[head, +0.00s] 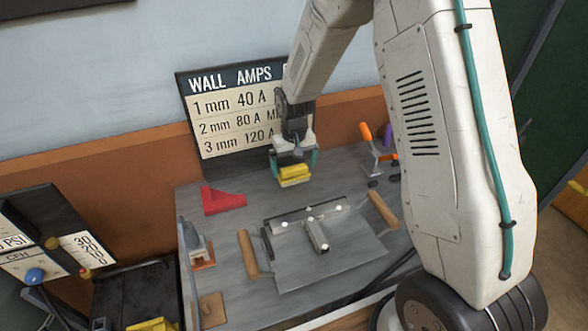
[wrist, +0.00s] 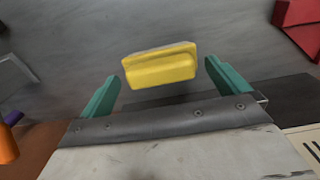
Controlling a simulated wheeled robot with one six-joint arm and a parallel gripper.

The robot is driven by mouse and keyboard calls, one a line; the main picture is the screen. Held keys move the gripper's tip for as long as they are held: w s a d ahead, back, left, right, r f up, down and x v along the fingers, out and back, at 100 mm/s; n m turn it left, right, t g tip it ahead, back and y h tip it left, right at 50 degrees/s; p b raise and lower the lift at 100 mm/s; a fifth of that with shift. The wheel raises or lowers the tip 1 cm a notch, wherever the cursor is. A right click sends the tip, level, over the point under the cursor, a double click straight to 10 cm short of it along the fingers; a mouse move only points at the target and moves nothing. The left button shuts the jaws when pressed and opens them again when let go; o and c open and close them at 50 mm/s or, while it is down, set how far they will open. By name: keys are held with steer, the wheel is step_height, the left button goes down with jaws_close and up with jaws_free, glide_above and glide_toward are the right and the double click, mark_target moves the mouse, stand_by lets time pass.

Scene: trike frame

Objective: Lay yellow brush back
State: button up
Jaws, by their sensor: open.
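The yellow brush (head: 294,174) is a small yellow block near the back of the grey workbench, below the lettered board. In the wrist view the yellow brush (wrist: 160,66) lies between and slightly beyond the green fingertips, with gaps on both sides. My gripper (head: 294,162) hangs over the brush from above, its green fingers on either side of it. In the wrist view my gripper (wrist: 160,80) is open. The brush looks to be on the grey bench surface; its underside is hidden.
A red angled block (head: 222,201) sits left of the brush. A metal frame piece (head: 315,235) lies on a plate in front, with wooden handles (head: 249,254) beside it. A clamp with an orange handle (head: 366,134) stands at right. The "WALL AMPS" board (head: 232,115) stands close behind.

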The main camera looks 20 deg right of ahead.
mark_target(294, 168)
steer(key=s+d+r, duration=0.1)
steer(key=s+r, duration=0.3)
steer(key=r, duration=0.5)
steer(key=s+r, duration=0.3)
steer(key=r, duration=0.7)
steer(key=s+d+r, duration=0.1)
steer(key=s+r, duration=0.3)
steer(key=s, duration=0.9)
steer(key=s+d+r+t, duration=0.1)
steer(key=s+r, duration=0.3)
steer(key=s, duration=1)
steer(key=shift+r, duration=0.35)
